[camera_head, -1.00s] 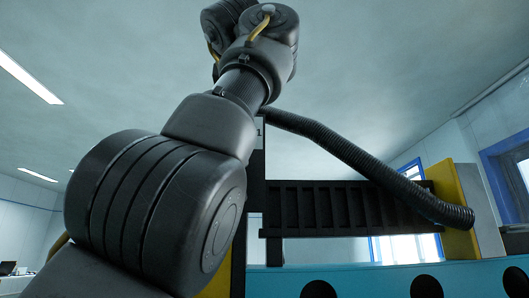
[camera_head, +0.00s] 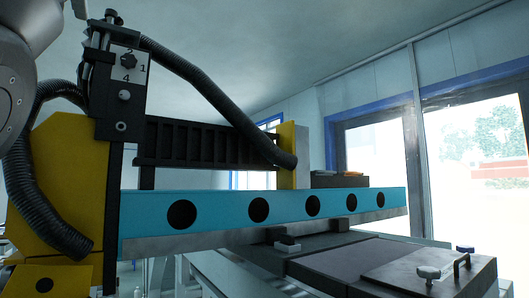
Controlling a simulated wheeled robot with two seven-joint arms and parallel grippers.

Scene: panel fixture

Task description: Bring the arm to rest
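Part of my dark grey arm (camera_head: 14,95) shows at the upper left edge of the head view, with a paler rounded link above it. The rest of the arm is cut off by the frame. Neither gripper is in view. The panel fixture stands close by. Its black upright (camera_head: 122,100) carries a small dial plate (camera_head: 129,65) marked with numbers. The arm link appears to the left of this upright, with a gap between them in the picture.
A long blue beam (camera_head: 220,211) with several round holes runs rightward from a yellow housing (camera_head: 70,170). A black corrugated hose (camera_head: 205,85) arches over it to a yellow plate (camera_head: 286,155). A dark bench (camera_head: 350,262) with clamps stands lower right. Windows (camera_head: 470,150) are beyond.

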